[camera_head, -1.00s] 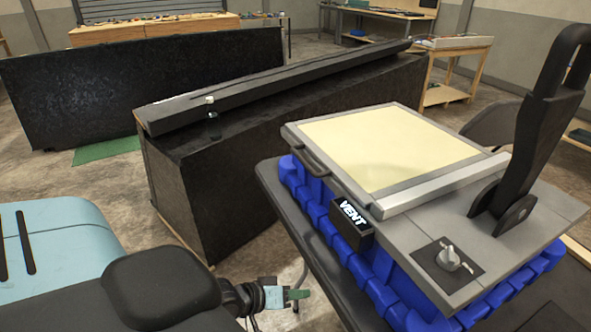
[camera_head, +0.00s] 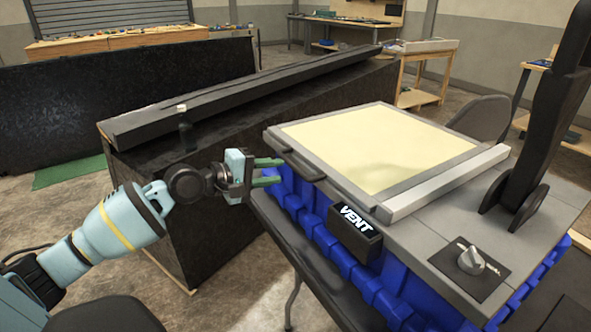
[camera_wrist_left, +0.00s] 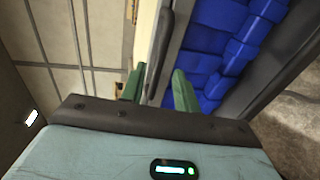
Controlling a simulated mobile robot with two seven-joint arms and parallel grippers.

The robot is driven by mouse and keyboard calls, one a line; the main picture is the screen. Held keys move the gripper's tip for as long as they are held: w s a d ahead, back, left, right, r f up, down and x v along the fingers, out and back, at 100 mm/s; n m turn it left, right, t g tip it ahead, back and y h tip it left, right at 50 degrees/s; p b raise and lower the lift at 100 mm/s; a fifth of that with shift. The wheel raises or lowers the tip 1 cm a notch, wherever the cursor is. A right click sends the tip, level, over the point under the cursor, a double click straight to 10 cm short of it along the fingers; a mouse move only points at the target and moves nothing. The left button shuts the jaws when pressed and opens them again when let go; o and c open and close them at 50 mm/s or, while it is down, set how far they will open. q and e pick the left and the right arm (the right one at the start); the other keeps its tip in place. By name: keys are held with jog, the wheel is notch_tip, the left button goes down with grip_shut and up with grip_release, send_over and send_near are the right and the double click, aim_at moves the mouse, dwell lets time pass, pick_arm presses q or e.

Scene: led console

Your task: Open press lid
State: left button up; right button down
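The press lid (camera_head: 375,145) is a cream panel in a grey frame, lying flat on the console. Its dark handle (camera_head: 306,166) runs along the left edge. My left gripper (camera_head: 276,172) has its two green fingers apart, one above the other, pointing at the handle from the left. The fingertips are close to the handle, with no clear contact. In the left wrist view a dark bar, apparently the handle (camera_wrist_left: 161,52), lies just ahead of the gap between the fingers (camera_wrist_left: 158,80). My right gripper is not in view.
The VENT box (camera_head: 354,228), a knob (camera_head: 471,260) and a tall black lever (camera_head: 551,130) are on the console's near and right sides. Blue blocks (camera_head: 350,268) line its base below the lid. A long black bench (camera_head: 165,205) stands behind my left arm.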

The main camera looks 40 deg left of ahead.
aim_at(294, 169)
pick_arm(q)
jog(key=shift+x, duration=3.6)
grip_shut()
